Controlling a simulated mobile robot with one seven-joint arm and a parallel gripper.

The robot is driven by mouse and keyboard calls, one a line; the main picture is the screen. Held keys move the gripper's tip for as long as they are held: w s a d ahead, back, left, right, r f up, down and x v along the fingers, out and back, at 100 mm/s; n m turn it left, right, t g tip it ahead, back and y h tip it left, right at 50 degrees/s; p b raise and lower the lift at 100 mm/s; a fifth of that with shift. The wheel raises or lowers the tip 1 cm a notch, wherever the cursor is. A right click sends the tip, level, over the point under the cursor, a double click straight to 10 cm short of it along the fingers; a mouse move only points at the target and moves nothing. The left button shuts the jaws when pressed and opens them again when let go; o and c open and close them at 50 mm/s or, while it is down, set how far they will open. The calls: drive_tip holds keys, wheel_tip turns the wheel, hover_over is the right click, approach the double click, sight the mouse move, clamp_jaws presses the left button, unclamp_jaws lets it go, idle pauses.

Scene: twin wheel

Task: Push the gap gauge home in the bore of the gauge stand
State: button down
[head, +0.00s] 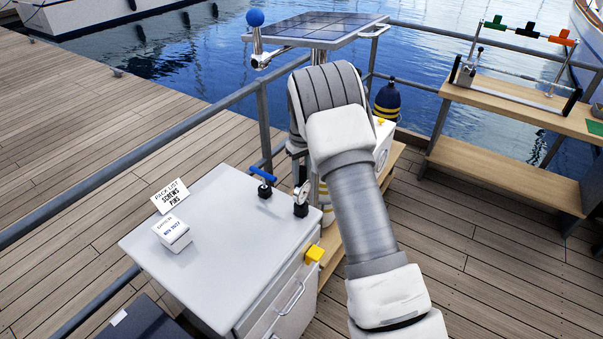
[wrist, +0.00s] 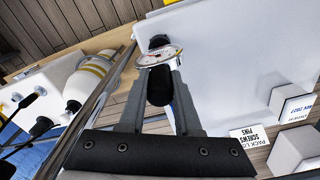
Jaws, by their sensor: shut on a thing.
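The gap gauge, with a round silver dial and a black grip, shows in the wrist view (wrist: 160,88). My gripper (wrist: 162,70) is shut on it, one finger on each side of the black grip. In the head view the dial (head: 301,191) shows beside my arm, directly above a small black block (head: 301,210), which looks like the gauge stand, near the right edge of the cabinet top. The dial covers most of the block in the wrist view (wrist: 158,42). The bore is hidden, so I cannot tell the gauge's depth.
A blue T-handle (head: 263,175) in another black block stands close left of the gauge. A white box (head: 172,233) and a pack list card (head: 170,196) are at the left of the cabinet top (head: 235,260). A railing (head: 130,150) runs behind. The cabinet's front middle is clear.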

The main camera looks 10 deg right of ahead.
drive_tip(key=c, duration=0.5)
unclamp_jaws()
wheel_tip(320, 180, up, 8)
drive_tip(key=shift+s+f+b, duration=0.1)
drive_tip(key=shift+f+b, duration=0.1)
drive_tip(key=shift+b, duration=0.3)
